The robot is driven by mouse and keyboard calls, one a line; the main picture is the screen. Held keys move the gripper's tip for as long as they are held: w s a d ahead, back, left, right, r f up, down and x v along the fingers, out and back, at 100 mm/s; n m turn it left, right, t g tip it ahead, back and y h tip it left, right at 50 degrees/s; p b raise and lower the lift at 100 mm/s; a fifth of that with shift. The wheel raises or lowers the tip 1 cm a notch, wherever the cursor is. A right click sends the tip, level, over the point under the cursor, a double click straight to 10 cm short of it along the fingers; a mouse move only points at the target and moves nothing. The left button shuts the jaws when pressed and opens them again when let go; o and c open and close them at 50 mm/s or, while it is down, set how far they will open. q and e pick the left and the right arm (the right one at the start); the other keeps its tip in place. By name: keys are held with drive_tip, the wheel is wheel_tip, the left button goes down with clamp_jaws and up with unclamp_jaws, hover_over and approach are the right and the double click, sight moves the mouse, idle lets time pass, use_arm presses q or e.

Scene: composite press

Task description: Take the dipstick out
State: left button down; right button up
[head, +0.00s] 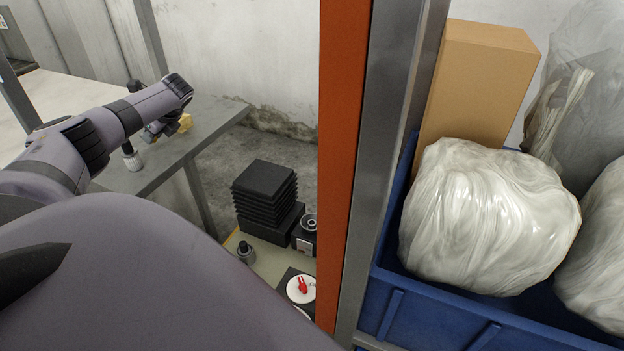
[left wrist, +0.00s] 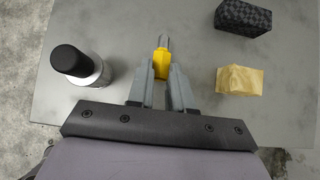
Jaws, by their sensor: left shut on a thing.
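In the left wrist view, my left gripper (left wrist: 163,75) is shut on a yellow-handled dipstick (left wrist: 161,62). A short grey end of it points away beyond the fingertips. It is held over a grey metal tabletop (left wrist: 120,25); I cannot tell whether it touches anything below. In the head view, my left gripper (head: 155,132) is over the grey table (head: 205,118) at the left, and the dipstick is not clearly visible behind the arm. My right gripper is out of view.
A black-capped bottle (left wrist: 76,65) stands left of the gripper. A folded tan cloth (left wrist: 239,80) and a dark patterned block (left wrist: 243,18) lie right. An orange post (head: 342,150) and blue bin (head: 430,310) with wrapped bundles stand right in the head view.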

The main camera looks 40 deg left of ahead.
use_arm(q)
drive_tip(key=shift+f, duration=0.4)
drive_tip(key=shift+f+b, duration=0.35)
drive_tip(key=shift+f, duration=0.4)
drive_tip(key=c, duration=0.9)
unclamp_jaws()
drive_tip(key=shift+c, duration=0.2)
drive_tip(key=shift+d, duration=0.1)
drive_tip(key=shift+v, duration=3.5)
